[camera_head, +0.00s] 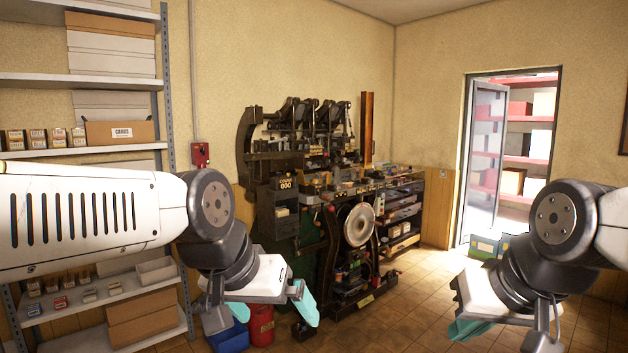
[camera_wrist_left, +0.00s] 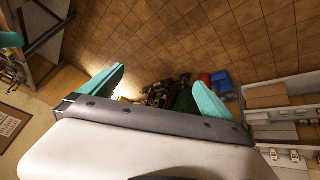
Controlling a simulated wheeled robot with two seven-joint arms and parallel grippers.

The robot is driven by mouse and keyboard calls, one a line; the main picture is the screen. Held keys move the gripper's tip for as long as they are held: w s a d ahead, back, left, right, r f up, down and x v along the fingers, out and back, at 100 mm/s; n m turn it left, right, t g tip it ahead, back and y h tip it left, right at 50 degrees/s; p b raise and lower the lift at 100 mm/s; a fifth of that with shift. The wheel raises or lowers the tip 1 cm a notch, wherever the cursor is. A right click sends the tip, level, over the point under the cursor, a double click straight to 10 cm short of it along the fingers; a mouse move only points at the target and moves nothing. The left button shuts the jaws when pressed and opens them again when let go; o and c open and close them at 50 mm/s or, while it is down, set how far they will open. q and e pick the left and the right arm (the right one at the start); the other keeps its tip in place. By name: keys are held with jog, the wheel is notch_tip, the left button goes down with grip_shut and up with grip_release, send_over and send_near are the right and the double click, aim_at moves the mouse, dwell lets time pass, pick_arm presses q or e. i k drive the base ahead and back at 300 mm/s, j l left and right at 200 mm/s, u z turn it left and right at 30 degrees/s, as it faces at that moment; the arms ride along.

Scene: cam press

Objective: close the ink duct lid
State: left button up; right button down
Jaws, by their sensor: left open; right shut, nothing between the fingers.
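The dark press (camera_head: 286,228) stands against the back wall in the head view, with a large pale wheel (camera_head: 358,225) on its front and arms and rollers along its top. I cannot make out which part is the ink duct lid or whether it is open. My left gripper (camera_head: 262,312) hangs in front of the press, low and apart from it, open and empty. In the left wrist view its teal fingers (camera_wrist_left: 158,88) are spread, with the press small and far off between them. My right gripper (camera_head: 468,331) is at the lower right, shut and empty, clear of the press.
Shelves (camera_head: 90,83) with boxes stand at the left, near my left arm. A red bin (camera_head: 261,325) and a blue bin (camera_head: 229,338) are on the floor by the press. An open doorway (camera_head: 510,150) is at the right.

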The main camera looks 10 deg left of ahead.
aim_at(300, 175)
jog(key=u, duration=0.45)
jog(key=i+z, duration=0.45)
jog(key=i, duration=3.05)
jog(key=j, duration=0.05)
